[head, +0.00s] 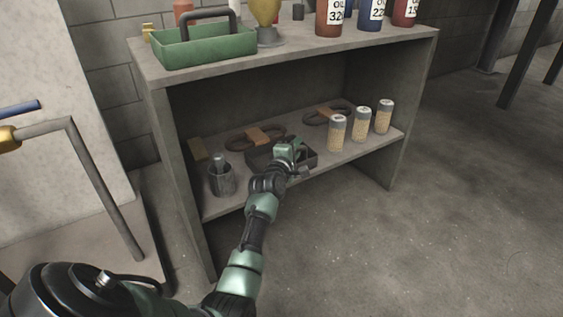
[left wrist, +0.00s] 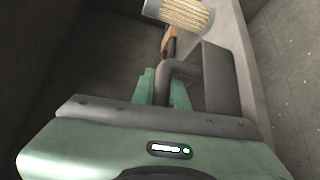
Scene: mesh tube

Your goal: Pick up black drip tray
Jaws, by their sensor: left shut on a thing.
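The black drip tray (head: 262,160) sits on the lower shelf of the grey shelf unit, in the middle of the head view. My left gripper (head: 295,158) reaches in from the front and is shut on the tray's edge. The gripper and wrist hide part of the tray. In the left wrist view the green fingers (left wrist: 162,88) close around a dark bar-like part, beside a dark grey panel (left wrist: 212,80). I cannot tell whether the tray is lifted off the shelf. My right gripper is not in view.
A metal cup (head: 221,180) stands left of the tray. Several cork-filled-looking jars (head: 337,134) stand to the right. Banded dark coils (head: 328,114) lie behind. The upper shelf (head: 225,72) holds a green carrier (head: 205,46) and oil bottles (head: 330,18). Floor in front is clear.

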